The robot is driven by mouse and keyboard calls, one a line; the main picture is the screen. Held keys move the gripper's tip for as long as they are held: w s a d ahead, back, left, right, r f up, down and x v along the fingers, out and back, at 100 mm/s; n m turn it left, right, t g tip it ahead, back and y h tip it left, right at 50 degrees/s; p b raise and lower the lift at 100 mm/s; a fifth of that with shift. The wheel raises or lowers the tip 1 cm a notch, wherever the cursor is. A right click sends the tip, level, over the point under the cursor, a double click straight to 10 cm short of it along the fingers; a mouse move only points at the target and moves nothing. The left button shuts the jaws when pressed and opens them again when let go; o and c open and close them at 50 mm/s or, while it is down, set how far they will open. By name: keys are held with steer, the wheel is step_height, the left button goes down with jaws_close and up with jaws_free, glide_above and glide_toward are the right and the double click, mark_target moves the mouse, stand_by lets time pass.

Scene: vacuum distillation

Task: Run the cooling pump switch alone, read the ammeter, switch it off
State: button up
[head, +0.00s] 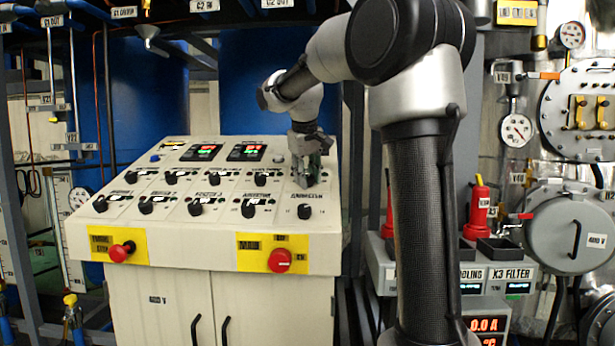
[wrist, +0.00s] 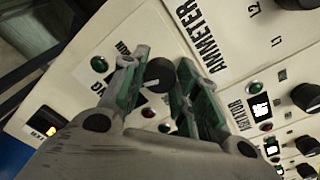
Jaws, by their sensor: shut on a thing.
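In the wrist view my gripper (wrist: 160,88) has its two green-padded fingers on either side of a black rotary knob (wrist: 158,74), shut on it. The word AMMETER (wrist: 196,38) is printed on the neighbouring part of the panel. In the head view my gripper (head: 311,172) reaches down to the upper right of the sloped control panel (head: 225,222).
Several other black knobs (head: 249,208) fill the panel rows. Two red mushroom buttons (head: 121,252) (head: 280,260) are on its front. Two small displays (head: 202,152) are lit at the top. A box labelled K3 FILTER (head: 512,274) and piping crowd the right.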

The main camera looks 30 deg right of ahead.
steer(key=shift+n, duration=1.7)
steer(key=o, duration=1)
steer(key=shift+r, duration=0.1)
steer(key=v, duration=1.2)
steer(key=shift+s, duration=0.1)
